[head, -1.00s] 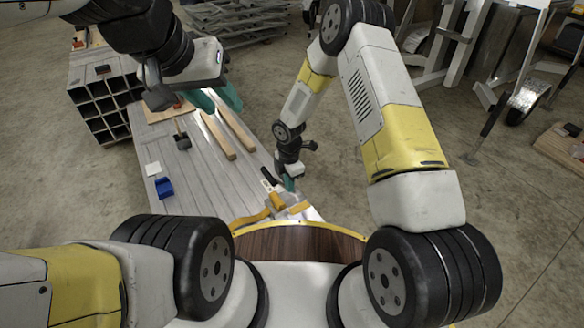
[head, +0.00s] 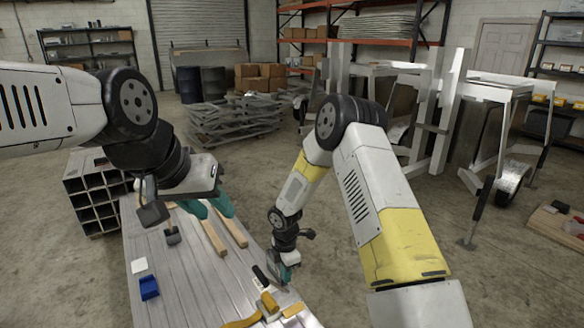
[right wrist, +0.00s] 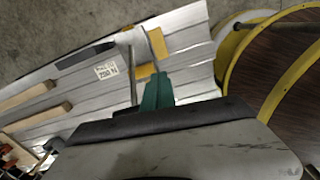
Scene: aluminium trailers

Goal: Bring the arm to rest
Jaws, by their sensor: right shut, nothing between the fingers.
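My left gripper (head: 209,207) hangs over the far part of the grey plank-topped bench (head: 190,285) in the head view. Its two teal fingers stand apart with nothing seen between them. My right arm reaches forward and down. My right gripper (head: 286,273) is low at the bench's right edge, beside a yellow tool (head: 269,302). In the right wrist view its teal fingers (right wrist: 157,92) are together and empty above the bench top. Whether the fingertips touch the bench cannot be told.
A cubby rack (head: 95,200) stands at the left. Aluminium frames (head: 480,120) stand at the right. Floor (head: 345,285) is open right of the bench.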

